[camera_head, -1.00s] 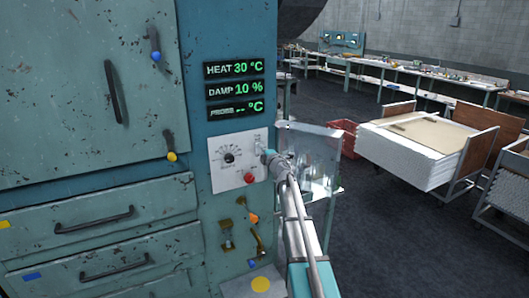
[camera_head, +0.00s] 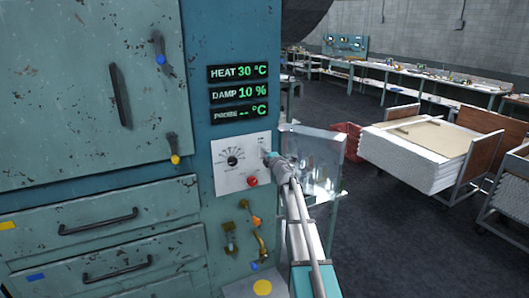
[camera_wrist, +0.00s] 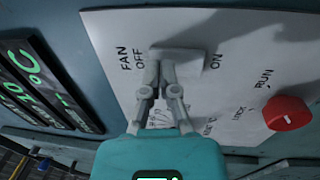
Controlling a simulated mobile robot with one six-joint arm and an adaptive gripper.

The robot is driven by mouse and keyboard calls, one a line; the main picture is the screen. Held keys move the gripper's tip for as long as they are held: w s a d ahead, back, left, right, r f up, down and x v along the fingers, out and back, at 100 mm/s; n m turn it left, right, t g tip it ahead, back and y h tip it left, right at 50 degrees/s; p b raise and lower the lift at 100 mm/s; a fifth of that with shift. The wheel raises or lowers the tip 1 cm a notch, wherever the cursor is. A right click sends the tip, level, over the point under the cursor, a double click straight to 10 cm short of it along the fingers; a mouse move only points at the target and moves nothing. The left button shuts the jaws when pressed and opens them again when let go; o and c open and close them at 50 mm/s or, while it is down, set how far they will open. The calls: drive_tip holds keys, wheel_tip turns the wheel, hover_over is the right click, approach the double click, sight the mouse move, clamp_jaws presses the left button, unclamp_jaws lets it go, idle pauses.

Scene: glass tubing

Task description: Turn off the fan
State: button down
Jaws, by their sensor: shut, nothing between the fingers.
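The fan switch (camera_wrist: 192,60) is a pale grey block on a white control panel (camera_wrist: 112,38), in the wrist view. The words FAN and OFF stand to its left and ON to its right. My gripper (camera_wrist: 167,68) is shut and empty. Its fingertips overlap the left, OFF-side part of the switch; I cannot tell if they touch it. The fingers hide part of the switch. In the head view my gripper (camera_head: 270,157) is at the upper right of the panel (camera_head: 222,185), and the switch is too small to make out.
The panel also carries a dial (camera_head: 232,161) and a red knob (camera_head: 252,181), which shows at the right of the wrist view (camera_wrist: 287,113). Displays (camera_head: 238,94) read HEAT 30 °C and DAMP 10 %. Brass valves (camera_head: 230,240) sit below. A glass-sided cart (camera_head: 318,150) stands close right.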

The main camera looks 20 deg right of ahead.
drive_tip(key=s+r+p, duration=0.1)
drive_tip(key=s, duration=1.2)
drive_tip(key=shift+s+d+r+p, duration=0.2)
drive_tip(key=shift+d+r+p, duration=0.1)
drive_tip(key=shift+r, duration=0.1)
drive_tip(key=shift+a, duration=0.1)
drive_tip(key=s+a+f+m+g+h, duration=0.6)
drive_tip(key=s+a+f+m+g, duration=0.6)
drive_tip(key=f+m, duration=0.4)
drive_tip(key=s+a+f+m+g+y, duration=0.1)
drive_tip(key=s+a+f+g+y, duration=0.1)
drive_tip(key=s+a, duration=0.6)
drive_tip(key=s+a+f+m+g+y, duration=0.1)
drive_tip(key=s+a+f+g+y, duration=0.2)
drive_tip(key=s+a+g, duration=0.2)
drive_tip(key=s+a, duration=0.3)
drive_tip(key=s, duration=0.1)
drive_tip(key=shift+s, duration=0.25)
